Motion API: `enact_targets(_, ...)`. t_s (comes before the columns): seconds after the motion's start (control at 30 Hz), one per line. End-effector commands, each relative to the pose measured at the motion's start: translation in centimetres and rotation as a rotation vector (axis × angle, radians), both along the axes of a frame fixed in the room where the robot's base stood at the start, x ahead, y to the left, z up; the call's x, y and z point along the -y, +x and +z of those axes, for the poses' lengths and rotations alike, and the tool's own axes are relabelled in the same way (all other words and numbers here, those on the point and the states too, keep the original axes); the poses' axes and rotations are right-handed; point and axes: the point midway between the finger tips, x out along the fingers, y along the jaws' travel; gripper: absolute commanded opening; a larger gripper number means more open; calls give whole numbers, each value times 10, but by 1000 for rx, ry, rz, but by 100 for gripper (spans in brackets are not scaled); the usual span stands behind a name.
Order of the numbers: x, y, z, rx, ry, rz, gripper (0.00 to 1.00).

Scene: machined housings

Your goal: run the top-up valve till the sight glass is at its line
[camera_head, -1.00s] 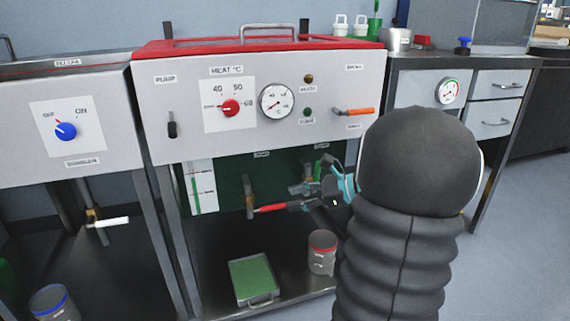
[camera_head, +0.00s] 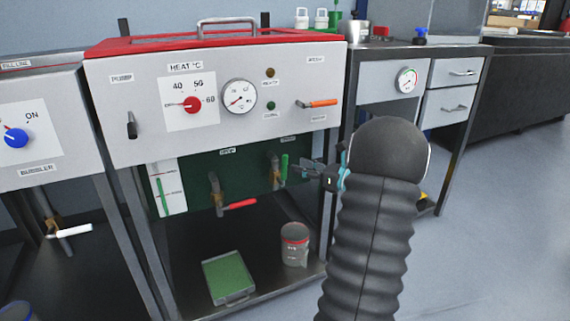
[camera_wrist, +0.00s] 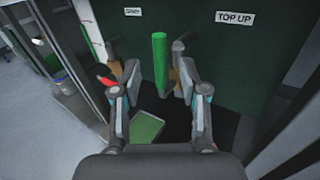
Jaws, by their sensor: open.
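The top-up valve's green handle (camera_head: 285,168) stands upright on the dark green panel under the heated bath's front.
A red valve handle (camera_head: 240,204) lies horizontal left of the green one. A green-topped tray (camera_head: 228,278) and a can (camera_head: 294,245) stand on the shelf below. The cabinet leg (camera_head: 333,185) is close to my gripper. Open floor lies right.

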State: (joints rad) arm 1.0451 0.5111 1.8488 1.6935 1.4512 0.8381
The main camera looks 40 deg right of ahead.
Motion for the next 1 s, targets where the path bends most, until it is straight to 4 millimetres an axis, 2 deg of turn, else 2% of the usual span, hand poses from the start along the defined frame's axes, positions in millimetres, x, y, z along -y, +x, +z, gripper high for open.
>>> enact_targets(0.1, -9, 21, -1, 0, 0, 3, 43)
enact_targets(0.3, -18, 47, -1, -1, 1, 2, 43)
enact_targets(0.5, -22, 58, 0, -1, 0, 1, 43)
enact_targets(0.77, -22, 59, 0, -1, 1, 0, 43)
enact_targets(0.8, -22, 59, 0, -1, 0, 0, 41)
enact_targets(0.97, -22, 59, 0, -1, 0, 0, 1)
enact_targets(1.0, -22, 59, 0, -1, 0, 0, 0)
